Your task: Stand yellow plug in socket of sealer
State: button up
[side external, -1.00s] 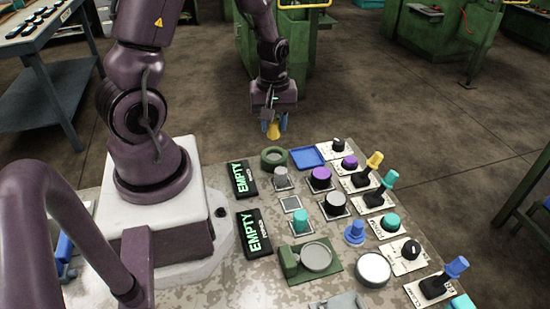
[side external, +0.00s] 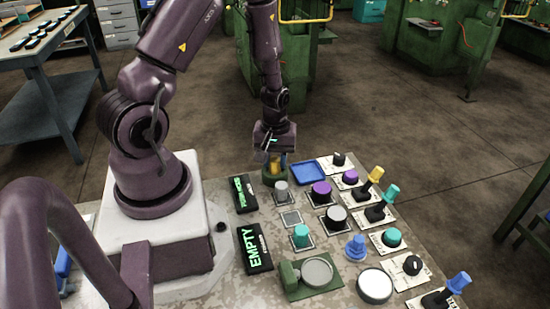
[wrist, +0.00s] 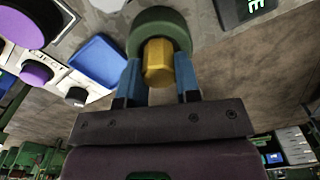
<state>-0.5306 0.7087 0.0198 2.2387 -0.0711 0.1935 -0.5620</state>
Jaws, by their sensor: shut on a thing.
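The yellow plug (side external: 274,163) is held between the blue fingers of my gripper (side external: 276,162). The green round sealer (side external: 275,180) is directly below, near the far edge of the bench. In the wrist view the plug (wrist: 158,66) is between the fingers of my gripper (wrist: 158,74), and its far end overlaps the opening of the green ring (wrist: 160,17). The plug looks roughly upright with its lower end in the socket. The ring and fingers hide how deep it sits.
A blue tray (side external: 309,173) lies just right of the sealer. A grey knob (side external: 281,191) and a dark display (side external: 242,194) are close in front. A second display (side external: 254,249) reads EMPTY. Several knobs and levers fill the right side of the bench.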

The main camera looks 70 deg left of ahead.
aim_at(275, 158)
jog(key=shift+f, duration=0.1)
jog(key=o, duration=0.9)
notch_tip(275, 158, up, 12)
jog(key=s+d+r+m+t, duration=0.2)
jog(key=s+d+r+m, duration=0.1)
jog(key=d+r+m, duration=0.3)
jog(key=s+d+r+m+t, duration=0.3)
jog(key=d+r+m, duration=0.4)
jog(key=r, duration=0.6)
jog(key=d, duration=0.2)
jog(key=shift+d+r+t, duration=0.15)
jog(key=shift+d+t, duration=0.15)
jog(key=shift+d, duration=0.05)
